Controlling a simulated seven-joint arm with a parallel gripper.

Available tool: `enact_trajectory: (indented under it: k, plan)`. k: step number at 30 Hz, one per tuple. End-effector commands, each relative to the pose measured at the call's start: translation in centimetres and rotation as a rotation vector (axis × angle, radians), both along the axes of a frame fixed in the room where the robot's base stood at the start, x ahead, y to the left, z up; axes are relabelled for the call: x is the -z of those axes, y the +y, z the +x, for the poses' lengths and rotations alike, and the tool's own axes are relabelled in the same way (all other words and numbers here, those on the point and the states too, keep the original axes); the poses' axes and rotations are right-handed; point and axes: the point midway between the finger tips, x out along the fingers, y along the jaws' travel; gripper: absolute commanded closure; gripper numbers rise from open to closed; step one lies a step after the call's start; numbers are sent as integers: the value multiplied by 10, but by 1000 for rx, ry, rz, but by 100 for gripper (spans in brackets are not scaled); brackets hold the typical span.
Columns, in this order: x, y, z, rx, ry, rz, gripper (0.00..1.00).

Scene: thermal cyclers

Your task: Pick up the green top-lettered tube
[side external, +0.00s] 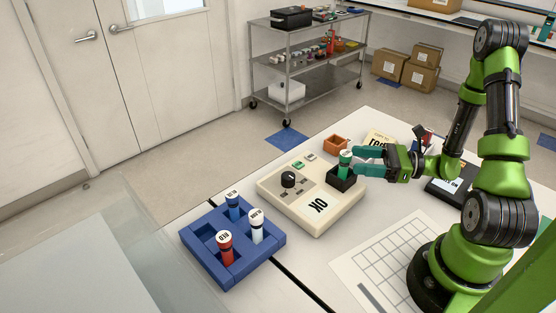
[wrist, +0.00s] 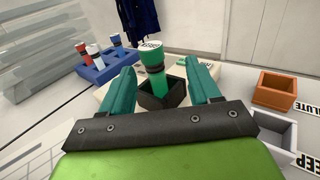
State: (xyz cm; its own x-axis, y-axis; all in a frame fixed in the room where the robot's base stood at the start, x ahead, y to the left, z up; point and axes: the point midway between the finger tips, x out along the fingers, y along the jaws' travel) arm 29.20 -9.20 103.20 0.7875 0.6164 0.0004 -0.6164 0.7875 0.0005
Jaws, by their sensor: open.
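The green tube (side external: 345,164) with a white lettered top stands in a small black square holder (side external: 342,181) at the right end of the cream device. In the wrist view the green tube (wrist: 153,65) rises from the black holder (wrist: 161,92), leaning slightly in the picture. My gripper (side external: 358,162) is open, with its teal fingers level with the upper tube in the side view. In the wrist view my gripper (wrist: 164,82) has one finger on each side of the tube, with gaps visible. Whether the tube lies fully between the fingertips is hard to tell.
A blue rack (side external: 233,243) holds red, blue and white tubes at the left. The cream device (side external: 312,195) has a black knob (side external: 288,180). An orange bin (wrist: 274,89) and a grey bin (wrist: 272,130) sit to the right in the wrist view.

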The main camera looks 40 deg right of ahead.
Motion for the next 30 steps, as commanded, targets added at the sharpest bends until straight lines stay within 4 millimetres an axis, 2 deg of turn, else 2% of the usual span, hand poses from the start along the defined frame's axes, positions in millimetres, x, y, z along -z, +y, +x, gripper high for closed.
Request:
enact_trajectory:
  k: [8, 15, 25, 26, 30]
  plan:
    - [2, 16, 16, -4, 1, 1, 38]
    - [8, 42, 39, -6, 0, -2, 38]
    - [8, 47, 47, 0, 0, -1, 38]
    - [8, 47, 47, 0, 0, -1, 40]
    - [8, 47, 46, 0, 0, -1, 61]
